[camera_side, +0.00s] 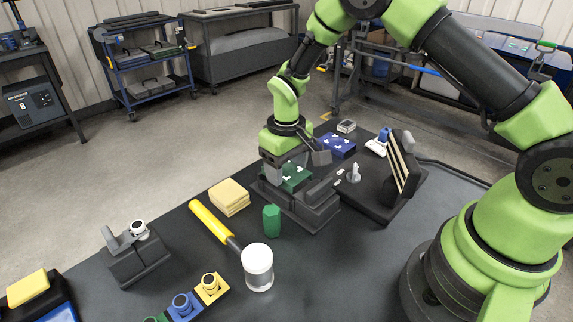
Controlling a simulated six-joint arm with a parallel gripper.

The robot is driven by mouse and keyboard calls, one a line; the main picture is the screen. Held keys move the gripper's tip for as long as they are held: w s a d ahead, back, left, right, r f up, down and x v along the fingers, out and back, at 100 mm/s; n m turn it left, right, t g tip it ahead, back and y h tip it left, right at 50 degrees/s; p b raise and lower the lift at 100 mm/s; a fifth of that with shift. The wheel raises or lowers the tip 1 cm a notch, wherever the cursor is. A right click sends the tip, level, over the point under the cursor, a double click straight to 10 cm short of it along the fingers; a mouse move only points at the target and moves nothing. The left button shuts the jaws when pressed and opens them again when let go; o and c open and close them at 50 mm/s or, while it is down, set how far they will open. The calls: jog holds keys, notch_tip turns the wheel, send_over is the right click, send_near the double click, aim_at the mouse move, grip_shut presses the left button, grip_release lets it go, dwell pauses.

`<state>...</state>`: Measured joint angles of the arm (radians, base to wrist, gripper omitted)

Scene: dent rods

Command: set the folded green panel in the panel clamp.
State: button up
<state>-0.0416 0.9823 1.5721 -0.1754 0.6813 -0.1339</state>
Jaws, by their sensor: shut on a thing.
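The folded green panel (296,181), with small white marks on its face, is at the dark panel clamp (312,214) in the middle of the table. My gripper (284,172) is shut on the panel from above and hides its left and rear part. The panel lies low within the outline of the clamp. I cannot tell whether it rests on the clamp or hangs just above it.
A blue panel (338,145) lies behind the clamp. A dark stand with a tilted striped board (400,165) is close on the right. In front are yellow pads (229,197), a green hexagonal piece (271,219) and a yellow-handled mallet (210,221).

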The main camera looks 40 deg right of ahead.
jog(key=shift+f, duration=0.95)
dwell(0.3)
jog(key=o, duration=1.1)
jog(key=shift+c, duration=0.2)
jog(key=shift+r, duration=0.1)
jog(key=shift+r, duration=3.45)
